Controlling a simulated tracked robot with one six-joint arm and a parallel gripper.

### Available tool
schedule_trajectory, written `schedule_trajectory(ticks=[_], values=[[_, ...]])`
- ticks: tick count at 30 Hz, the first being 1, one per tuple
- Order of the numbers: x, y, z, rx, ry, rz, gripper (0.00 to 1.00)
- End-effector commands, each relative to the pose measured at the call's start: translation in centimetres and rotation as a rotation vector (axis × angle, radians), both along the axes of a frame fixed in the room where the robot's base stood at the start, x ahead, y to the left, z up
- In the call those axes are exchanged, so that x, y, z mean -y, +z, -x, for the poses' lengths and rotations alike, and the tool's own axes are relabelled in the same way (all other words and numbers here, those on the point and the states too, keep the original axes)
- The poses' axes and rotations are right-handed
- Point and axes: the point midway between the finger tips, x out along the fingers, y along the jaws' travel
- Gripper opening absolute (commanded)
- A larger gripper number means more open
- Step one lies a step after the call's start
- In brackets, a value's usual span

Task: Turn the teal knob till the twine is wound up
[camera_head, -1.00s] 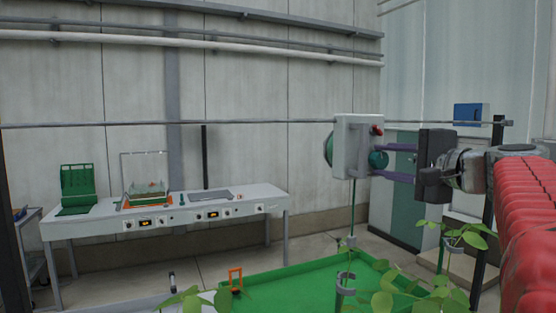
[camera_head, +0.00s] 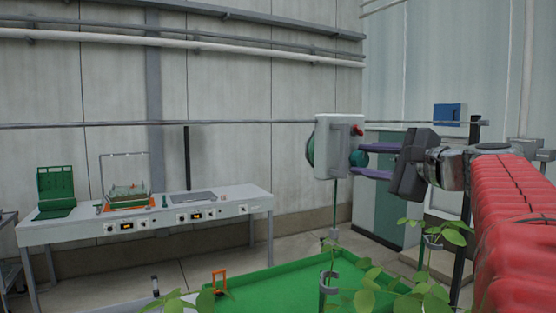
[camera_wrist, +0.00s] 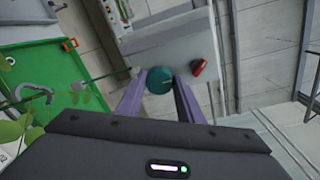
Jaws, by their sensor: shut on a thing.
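The teal knob (camera_head: 358,158) sticks out from the right side of a pale grey box (camera_head: 333,147) hung at the overhead wire. My gripper (camera_head: 362,160) has its two purple fingers shut on the knob, one above and one below it. In the wrist view the knob (camera_wrist: 159,80) sits between the fingertips. A green spool (camera_head: 310,150) shows at the box's left side. The green twine (camera_head: 335,208) hangs from the box down toward a grey ring clip; in the wrist view the twine (camera_wrist: 105,77) runs off to the left. How much is wound cannot be told.
A red knob (camera_head: 357,130) sits above the teal one on the box. Below are a green tray (camera_head: 270,280) and plants (camera_head: 440,233) with ring clips. A white bench (camera_head: 150,222) stands at the back left, and a green-grey cabinet (camera_head: 380,205) behind my gripper.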

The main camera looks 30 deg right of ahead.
Motion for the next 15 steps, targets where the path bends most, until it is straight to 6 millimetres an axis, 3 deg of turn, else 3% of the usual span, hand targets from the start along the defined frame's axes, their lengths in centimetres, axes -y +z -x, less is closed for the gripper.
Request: schedule_trajectory(ticks=[2, 3, 10, 15], values=[[0.22, -0.74, -0.05, -0.013, -0.001, -0.006, 0.11], [0.23, -0.75, -0.05, -0.013, -0.001, -0.006, 0.36], [0.13, -0.45, -0.04, -0.008, -0.001, -0.003, 0.52], [0.08, -0.30, -0.02, -0.005, 0.000, -0.002, 0.52]])
